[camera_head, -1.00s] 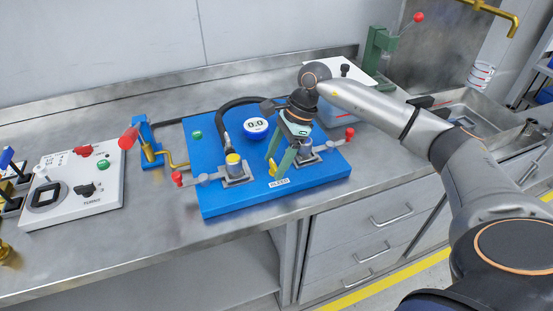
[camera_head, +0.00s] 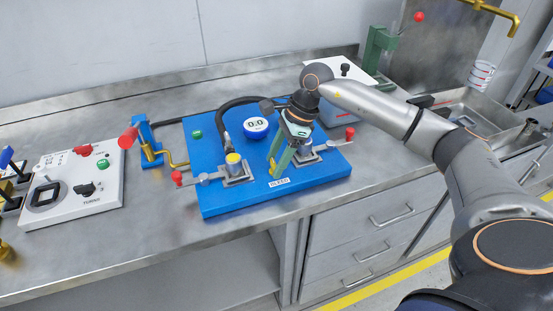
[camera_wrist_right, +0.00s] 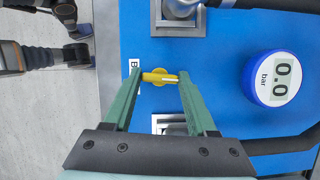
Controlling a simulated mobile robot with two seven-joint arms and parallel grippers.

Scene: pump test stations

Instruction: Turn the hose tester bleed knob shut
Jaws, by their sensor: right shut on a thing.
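The bleed knob is a small yellow knob with a bar handle and a pale line on it; it shows in the right wrist view (camera_wrist_right: 160,77). It sits on the blue hose tester board (camera_head: 222,203), beside the white BLEED label (camera_head: 279,182). My right gripper (camera_head: 275,167), with green fingers, points down at the board's front edge. In the right wrist view its fingertips (camera_wrist_right: 160,80) are shut on the two ends of the knob's bar. In the head view the fingers mostly hide the knob.
The round gauge (camera_head: 256,127) reads 0.0 bar. Clamped fittings with red-tipped levers flank the knob, and a black hose (camera_head: 222,118) arches behind. A white switch panel (camera_head: 75,185) and a blue stand with a brass crank (camera_head: 150,147) stand left. Bare steel bench lies in front.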

